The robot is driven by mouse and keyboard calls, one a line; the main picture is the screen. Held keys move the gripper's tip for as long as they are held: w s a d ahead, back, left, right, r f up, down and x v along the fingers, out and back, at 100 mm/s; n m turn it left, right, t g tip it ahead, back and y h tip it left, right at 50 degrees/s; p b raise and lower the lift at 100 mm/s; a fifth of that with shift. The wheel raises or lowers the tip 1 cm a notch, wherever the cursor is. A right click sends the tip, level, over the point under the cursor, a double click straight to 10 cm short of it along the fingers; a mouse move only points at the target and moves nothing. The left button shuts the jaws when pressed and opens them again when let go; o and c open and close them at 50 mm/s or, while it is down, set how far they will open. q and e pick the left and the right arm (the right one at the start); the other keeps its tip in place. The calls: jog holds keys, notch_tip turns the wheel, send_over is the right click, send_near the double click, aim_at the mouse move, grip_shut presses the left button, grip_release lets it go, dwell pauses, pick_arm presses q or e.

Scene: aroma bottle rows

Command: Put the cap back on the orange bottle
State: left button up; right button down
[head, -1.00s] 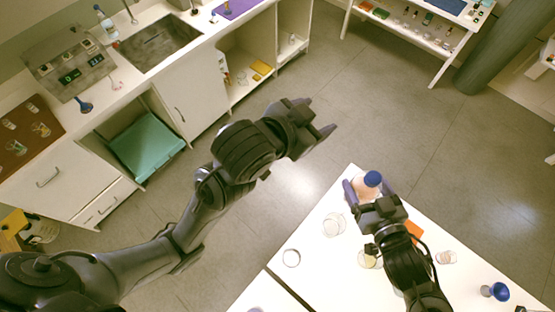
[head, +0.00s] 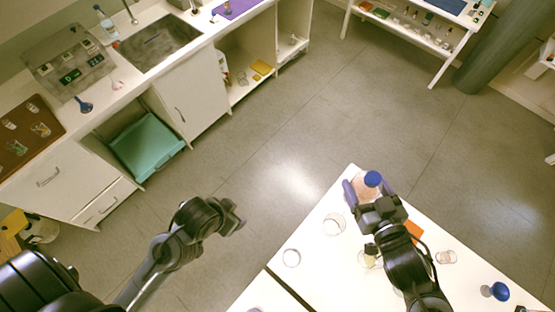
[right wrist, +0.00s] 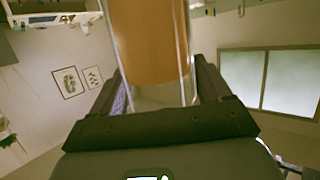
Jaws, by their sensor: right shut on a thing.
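The orange bottle (head: 363,190) is at the far corner of the white table, between the fingers of my right gripper (head: 369,195). In the right wrist view, its clear wall and orange contents (right wrist: 150,45) fill the space between the fingers. A blue cap (head: 373,178) shows at the bottle's top; I cannot tell how firmly it sits. The bottle's base is hidden. My left gripper (head: 238,220) is over the floor, left of the table and apart from the bottle. Its fingers are too unclear to tell whether they are open.
On the white table (head: 325,275) are glass dishes (head: 334,224) (head: 291,258), an orange item (head: 413,230), a small jar (head: 446,257) and a blue item (head: 496,291). A counter with a sink (head: 160,44) stands at the left. Open floor lies between.

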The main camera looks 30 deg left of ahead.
jog(key=shift+r, duration=0.15)
dwell(0.4)
jog(key=shift+w+d, duration=0.2)
jog(key=shift+w, duration=0.1)
jog(key=w+d+f+m+t+h+b, duration=0.2)
jog(key=w+d+f+m+h+b, duration=0.15)
jog(key=d+f+b, duration=0.6)
jog(key=w+d+f+m+t+h+b, duration=0.1)
jog(key=w+d+f+m+h+b, duration=0.35)
jog(key=d, duration=0.85)
jog(key=d+f+m+h+b, duration=0.1)
jog(key=d+f+h+b, duration=0.1)
jog(key=d+f+b, duration=0.6)
jog(key=s+d+f+m+h+b, duration=0.1)
jog(key=d+f+h+b, duration=0.1)
jog(key=d+f+b, duration=0.7)
jog(key=shift+d+f+m+h+b, duration=0.3)
jog(key=shift+f+b, duration=1.25)
jog(key=shift+f, duration=2.35)
